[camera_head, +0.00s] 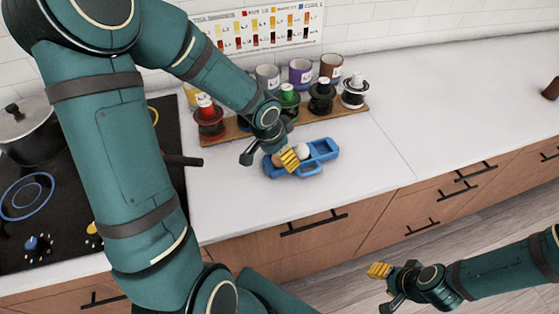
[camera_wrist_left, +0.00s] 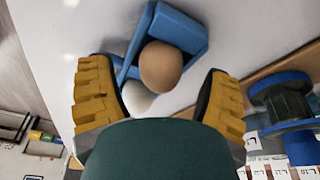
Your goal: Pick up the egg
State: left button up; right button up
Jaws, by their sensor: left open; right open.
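A blue tray (camera_head: 325,150) with raised walls and a handle stands on the white counter near its front edge. A white egg (camera_head: 302,150) and a brown egg (camera_wrist_left: 160,67) sit in it; the white egg also shows in the left wrist view (camera_wrist_left: 137,97), partly hidden by my gripper body. My left gripper (camera_head: 270,158) is open over the tray's left end, pointing down. In the left wrist view its yellow fingers lie on either side of the brown egg, with gaps. My right gripper (camera_head: 383,287) is open and empty, out over the floor.
A stove with a dark pot (camera_head: 25,130) is at the left. The counter right of the tray is clear.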

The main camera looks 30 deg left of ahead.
pick_arm(q)
jog(key=shift+w+f, duration=0.1)
jog(key=shift+f, duration=0.2)
jog(key=c, duration=0.8)
jog(key=shift+c, duration=0.2)
notch_tip(320, 180, up, 10)
jog(key=p, duration=0.3)
jog(key=shift+f, duration=0.2)
jog(key=shift+a+r+p, duration=0.15)
jog(key=shift+r+p, duration=0.2)
jog(key=shift+s+a+r+b, duration=0.35)
jog(key=shift+s+a+r, duration=0.4)
jog(key=shift+s+a, duration=4)
jog(key=shift+s+a+r+b, duration=0.3)
jog(key=shift+s+a+r, duration=0.45)
jog(key=shift+s+a, duration=4.05)
jog(key=shift+s+a+r+b, duration=0.35)
jog(key=shift+s+a+r, duration=0.4)
jog(key=shift+s+a, duration=4)
